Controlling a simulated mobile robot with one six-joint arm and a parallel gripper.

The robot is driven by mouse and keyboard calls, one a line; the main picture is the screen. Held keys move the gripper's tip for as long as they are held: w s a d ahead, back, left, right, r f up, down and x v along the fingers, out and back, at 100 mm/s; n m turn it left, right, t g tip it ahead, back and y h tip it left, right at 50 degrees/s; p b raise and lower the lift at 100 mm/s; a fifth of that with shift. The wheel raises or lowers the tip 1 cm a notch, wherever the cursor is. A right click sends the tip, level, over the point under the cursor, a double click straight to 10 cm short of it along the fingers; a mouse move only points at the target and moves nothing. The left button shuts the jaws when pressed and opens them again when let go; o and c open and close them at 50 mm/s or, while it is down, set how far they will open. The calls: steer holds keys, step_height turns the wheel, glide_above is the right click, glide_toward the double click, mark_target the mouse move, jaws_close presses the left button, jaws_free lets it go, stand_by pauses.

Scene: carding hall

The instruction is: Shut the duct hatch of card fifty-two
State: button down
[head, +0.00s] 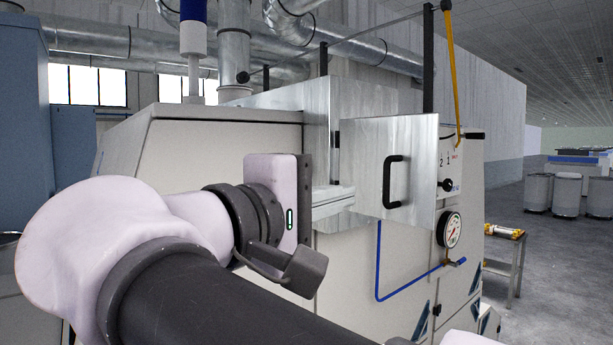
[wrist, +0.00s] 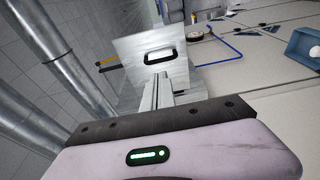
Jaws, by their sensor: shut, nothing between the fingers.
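The duct hatch (head: 365,150) is a square bare-metal panel with a black bar handle (head: 393,181). It stands open, swung out from the metal duct box (head: 310,97) on the card's top. In the wrist view the hatch (wrist: 128,47) and its black handle (wrist: 160,55) lie straight ahead. My gripper (head: 352,196) is shut and empty, its pale fingers pointing toward the hatch, left of the handle in the head view. In the wrist view the closed fingers (wrist: 163,80) end just below the handle; whether they touch the panel I cannot tell.
A pressure gauge (head: 450,230) and a blue pipe (head: 378,270) are on the card's front. A number plate (head: 449,160) is partly hidden by the hatch. A yellow bar (head: 450,75) hangs above.

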mark_target(384, 185)
steer(key=p+x, duration=0.1)
steer(key=x, duration=0.5)
steer(key=p+x, duration=0.1)
steer(key=x, duration=0.5)
steer(key=shift+w+a+f, duration=0.1)
steer(key=shift+w+a, duration=0.1)
steer(key=shift+a, duration=0.05)
steer(key=shift+s, duration=0.25)
steer(key=shift+w, duration=0.1)
steer(key=shift+w, duration=0.1)
